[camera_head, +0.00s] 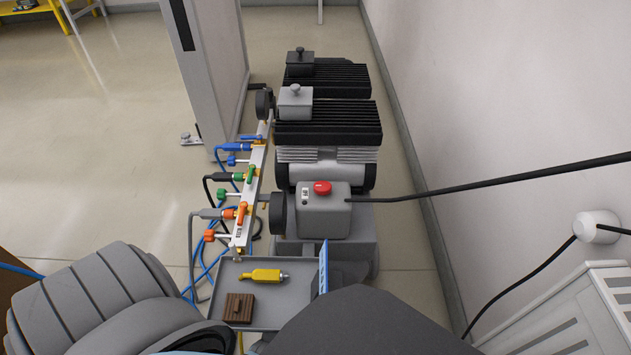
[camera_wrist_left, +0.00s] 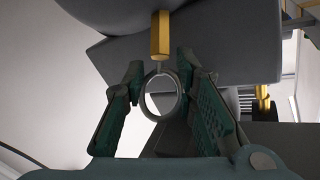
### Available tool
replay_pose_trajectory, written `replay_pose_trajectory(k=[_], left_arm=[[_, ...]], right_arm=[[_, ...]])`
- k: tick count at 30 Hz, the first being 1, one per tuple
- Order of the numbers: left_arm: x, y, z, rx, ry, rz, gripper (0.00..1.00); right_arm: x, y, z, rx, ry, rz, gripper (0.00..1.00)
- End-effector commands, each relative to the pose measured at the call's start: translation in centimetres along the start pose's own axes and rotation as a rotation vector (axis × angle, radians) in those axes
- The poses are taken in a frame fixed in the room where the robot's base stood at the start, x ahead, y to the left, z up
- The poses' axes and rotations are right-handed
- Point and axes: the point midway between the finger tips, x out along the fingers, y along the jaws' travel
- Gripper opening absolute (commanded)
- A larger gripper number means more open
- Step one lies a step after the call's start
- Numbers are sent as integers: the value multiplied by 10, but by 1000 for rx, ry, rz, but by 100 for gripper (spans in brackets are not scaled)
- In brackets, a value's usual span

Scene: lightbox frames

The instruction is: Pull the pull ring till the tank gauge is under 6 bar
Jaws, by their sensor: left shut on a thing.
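The pull ring (camera_wrist_left: 143,100) is a thin metal ring hanging from a brass hex fitting (camera_wrist_left: 161,35) under a grey rounded body in the left wrist view. My left gripper (camera_wrist_left: 162,75) has its two green-padded fingers on either side of the ring and is shut on it. The gauge face does not show in either view, so its reading cannot be told. In the head view the left gripper and the ring are hidden behind the large grey shapes along the bottom. My right gripper is not in view.
A compressor with a red button (camera_head: 322,187) stands mid-view beside a valve manifold (camera_head: 247,205) with coloured levers and hoses. A grey tray (camera_head: 285,315) holds a yellow tool (camera_head: 262,275) and a brown block (camera_head: 239,308). A wall stands right; open floor lies left.

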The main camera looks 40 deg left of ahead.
Motion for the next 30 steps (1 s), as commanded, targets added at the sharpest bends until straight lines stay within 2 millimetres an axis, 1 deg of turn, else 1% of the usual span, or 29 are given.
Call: replay_pose_trajectory(k=[1,21,22,24,26,30], left_arm=[[-1,-7,-6,-2,18,-17,0],[-1,-8,-5,-3,17,-18,0],[-1,-8,-5,-3,17,-18,27],[-1,-8,-5,-3,17,-18,38],[-1,-7,-6,-4,18,-17,48],[0,-6,-6,-4,21,-14,49]], right_arm=[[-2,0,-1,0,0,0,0],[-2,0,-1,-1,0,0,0],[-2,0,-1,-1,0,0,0],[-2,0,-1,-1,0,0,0],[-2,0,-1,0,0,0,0],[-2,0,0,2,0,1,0]])
